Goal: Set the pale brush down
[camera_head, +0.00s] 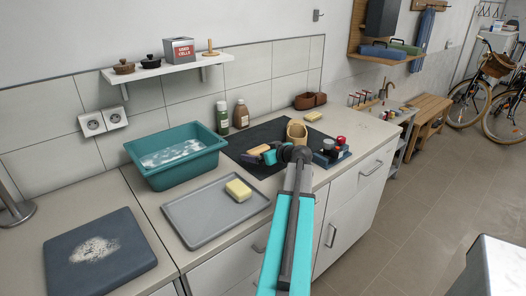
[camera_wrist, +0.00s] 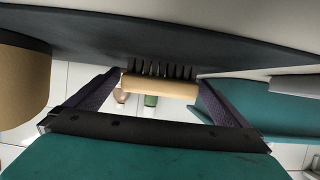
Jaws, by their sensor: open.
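The pale brush (camera_head: 258,149) is at the dark mat (camera_head: 238,155) on the counter, partly covered by my gripper in the head view. In the wrist view the brush (camera_wrist: 160,87) is a pale block with dark bristles pointing at the mat (camera_wrist: 150,35). The bristle tips appear to meet the mat. My gripper (camera_head: 265,155) is open, with one finger at each end of the brush. In the wrist view the fingertips of my gripper (camera_wrist: 159,80) are very close to the block's ends; any small gap is hard to see.
A wooden mug (camera_head: 297,133) stands right of the brush. A teal tub (camera_head: 176,160) and a grey tray (camera_head: 205,220) with a yellow block (camera_head: 238,190) lie left. Two bottles (camera_head: 241,115) stand behind. Red and dark items (camera_head: 332,150) sit right, near the counter edge.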

